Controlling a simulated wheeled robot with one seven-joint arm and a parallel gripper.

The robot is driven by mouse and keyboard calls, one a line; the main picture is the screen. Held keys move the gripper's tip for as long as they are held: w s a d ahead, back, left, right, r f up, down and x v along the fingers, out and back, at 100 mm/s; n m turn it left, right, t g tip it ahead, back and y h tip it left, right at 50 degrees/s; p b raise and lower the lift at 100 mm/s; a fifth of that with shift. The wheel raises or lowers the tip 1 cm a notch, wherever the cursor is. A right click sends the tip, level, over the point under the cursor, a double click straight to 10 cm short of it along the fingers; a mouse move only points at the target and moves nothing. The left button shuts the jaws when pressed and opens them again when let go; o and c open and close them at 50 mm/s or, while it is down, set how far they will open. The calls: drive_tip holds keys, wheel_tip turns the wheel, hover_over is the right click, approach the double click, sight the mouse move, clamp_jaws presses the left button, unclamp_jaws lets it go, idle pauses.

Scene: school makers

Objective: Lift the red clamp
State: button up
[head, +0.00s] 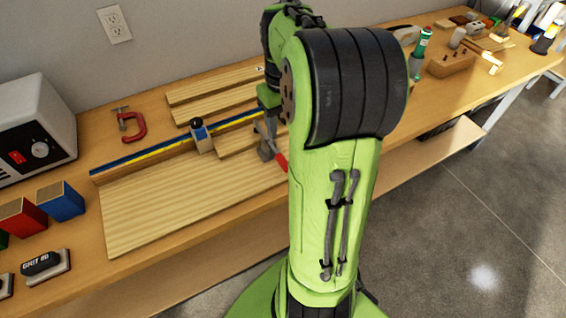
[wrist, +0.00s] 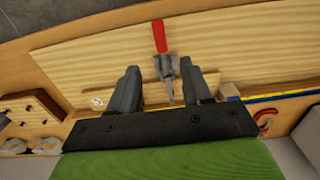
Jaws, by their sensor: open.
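A red C-clamp (head: 131,126) with a grey screw lies on the workbench at the back left, beside the wood boards. Part of it shows at the right edge of the wrist view (wrist: 265,121), outside my fingers. My gripper (wrist: 159,68) is open. Between its two fingers, in the wrist view, is a grey metal tool with a red handle (wrist: 160,37), over a wood board. This red-handled tool also shows in the head view (head: 281,162), partly hidden by my arm. I cannot tell whether the fingers touch it. My fingers are largely hidden in the head view.
A large wood board (head: 150,205) with a blue and yellow strip (head: 140,158) fills the bench's middle. A grey box (head: 40,125) and red and blue blocks (head: 60,201) stand left. Tools clutter the far right.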

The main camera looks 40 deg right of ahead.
sight(283, 161)
wheel_tip(283, 161, down, 12)
drive_tip(key=b, duration=0.4)
drive_tip(key=shift+c, duration=0.2)
clamp_jaws()
drive_tip(key=shift+r, duration=0.1)
